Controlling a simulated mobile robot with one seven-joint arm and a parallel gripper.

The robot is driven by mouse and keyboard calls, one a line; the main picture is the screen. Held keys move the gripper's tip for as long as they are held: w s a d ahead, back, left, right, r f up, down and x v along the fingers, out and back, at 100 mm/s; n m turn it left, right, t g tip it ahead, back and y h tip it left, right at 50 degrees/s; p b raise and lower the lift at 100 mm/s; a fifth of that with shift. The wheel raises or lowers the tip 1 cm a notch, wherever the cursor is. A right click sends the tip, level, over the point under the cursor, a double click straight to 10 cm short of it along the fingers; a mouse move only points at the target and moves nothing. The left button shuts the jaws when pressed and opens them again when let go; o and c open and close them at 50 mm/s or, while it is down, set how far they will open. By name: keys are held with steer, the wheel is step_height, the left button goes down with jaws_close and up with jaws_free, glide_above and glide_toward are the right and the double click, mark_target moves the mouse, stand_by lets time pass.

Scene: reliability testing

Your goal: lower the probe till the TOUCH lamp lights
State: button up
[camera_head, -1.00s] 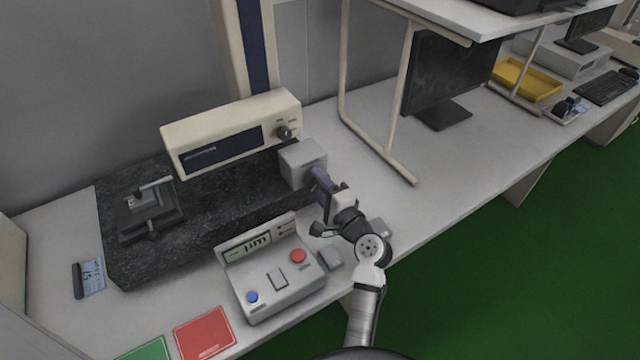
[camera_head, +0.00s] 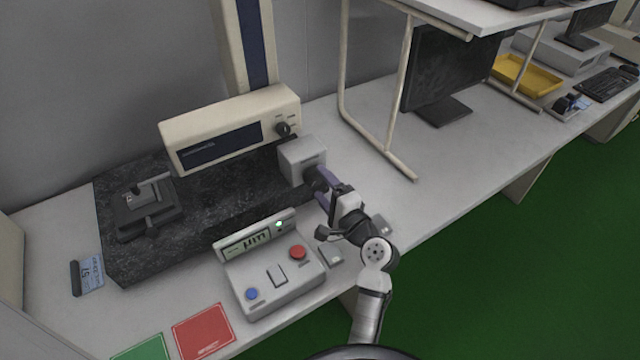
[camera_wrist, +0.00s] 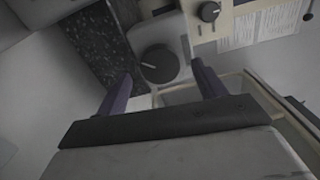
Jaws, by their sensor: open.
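A control box (camera_head: 272,288) stands on the bench with a small display (camera_head: 255,240); a lamp (camera_head: 280,223) at the display's right end glows white. Its label is too small to read. A grey housing (camera_head: 302,160) at the granite base's right end carries a dark round knob, clear in the wrist view (camera_wrist: 158,65). My gripper (camera_head: 325,190) is open in front of this knob. In the wrist view its purple fingers (camera_wrist: 162,82) stand apart on either side of the knob, with gaps visible. The probe tip cannot be made out under the cream measuring head (camera_head: 230,130).
A clamp fixture (camera_head: 145,208) sits on the granite base (camera_head: 215,210). The control box has a red button (camera_head: 298,252) and a blue button (camera_head: 251,294). Red (camera_head: 203,332) and green (camera_head: 145,350) cards lie in front. A shelf frame (camera_head: 375,150) stands behind my arm.

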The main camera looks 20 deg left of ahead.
steer(key=b+v, duration=0.3)
steer(key=v, duration=0.8)
steer(key=shift+s+d, duration=0.25)
steer(key=shift+d, duration=0.05)
stand_by(2.0)
